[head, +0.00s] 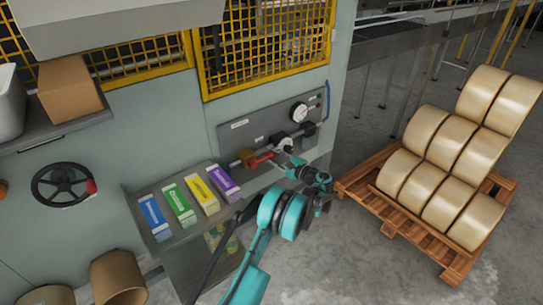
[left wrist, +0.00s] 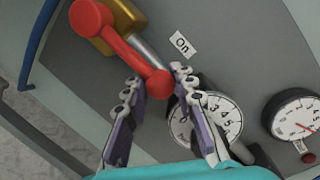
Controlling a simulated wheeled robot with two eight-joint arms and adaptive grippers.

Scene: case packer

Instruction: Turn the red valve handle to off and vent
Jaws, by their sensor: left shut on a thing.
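The red valve handle (head: 259,160) is on a grey panel (head: 232,140) mounted on the machine's front. In the left wrist view the handle (left wrist: 125,50) is a red bar with rounded ends, beside a brass body (left wrist: 122,18) and a silver pipe. An "On" label (left wrist: 182,43) is near it. My left gripper (head: 281,157) reaches the panel from below right. In the left wrist view its fingers (left wrist: 158,84) are on either side of the handle's lower end, shut on it. My right gripper is not in view.
Two gauges, one white gauge (head: 299,112) and another (left wrist: 217,118) beside the fingers, are close to the handle. Several small cartons (head: 198,193) stand on a shelf below left. A black handwheel (head: 62,186) is farther left. A pallet (head: 420,235) of rolls stands right.

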